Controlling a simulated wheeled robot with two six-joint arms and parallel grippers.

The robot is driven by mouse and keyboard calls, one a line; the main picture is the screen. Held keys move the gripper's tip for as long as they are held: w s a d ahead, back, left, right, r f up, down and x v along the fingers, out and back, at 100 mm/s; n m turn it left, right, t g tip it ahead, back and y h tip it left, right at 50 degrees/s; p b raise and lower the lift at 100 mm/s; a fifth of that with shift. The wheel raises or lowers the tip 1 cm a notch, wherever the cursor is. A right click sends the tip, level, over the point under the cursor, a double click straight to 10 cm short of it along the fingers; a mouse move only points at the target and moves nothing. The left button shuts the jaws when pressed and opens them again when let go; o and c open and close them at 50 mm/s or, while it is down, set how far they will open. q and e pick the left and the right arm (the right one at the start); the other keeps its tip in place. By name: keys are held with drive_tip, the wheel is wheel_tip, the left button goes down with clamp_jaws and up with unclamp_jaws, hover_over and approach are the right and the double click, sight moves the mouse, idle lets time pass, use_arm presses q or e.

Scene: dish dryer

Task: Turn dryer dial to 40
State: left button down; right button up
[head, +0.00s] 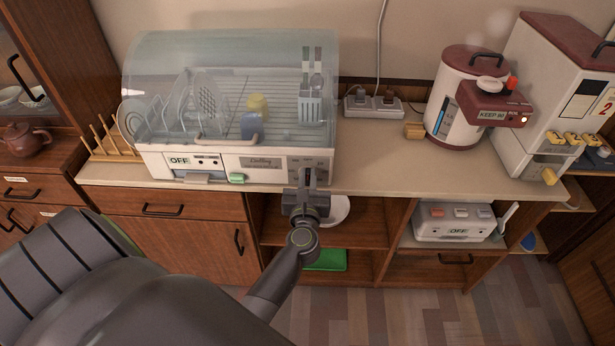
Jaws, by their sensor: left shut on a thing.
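The dish dryer (225,162) stands on the counter with its clear domed lid (230,55) down. Plates, two cups and a utensil holder show inside. A label on the left of its front reads OFF. My left gripper (308,178) is at the right end of the dryer's front, over the grey control panel (294,164). It is shut on the dryer dial, which the jaws mostly hide. The dial's setting cannot be read. My right gripper is not in view.
A white power strip (373,105) and a water boiler (462,95) stand right of the dryer, with a tall white and maroon dispenser (545,100) beyond. Open shelves (365,225) lie below.

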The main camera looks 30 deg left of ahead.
sight(308, 185)
use_arm(q)
drive_tip(key=shift+f+m+p, duration=0.6)
drive_tip(key=shift+m+p, duration=1.75)
drive_tip(key=shift+m, duration=3.5)
drive_tip(key=shift+f+m+p, duration=0.65)
drive_tip(key=shift+m+p, duration=1.75)
drive_tip(key=shift+m, duration=3.5)
drive_tip(key=shift+f+m+p, duration=0.6)
drive_tip(key=shift+m+p, duration=1.75)
drive_tip(key=shift+m, duration=3.5)
drive_tip(key=c, duration=1.4)
unclamp_jaws()
drive_tip(key=shift+c, duration=0.2)
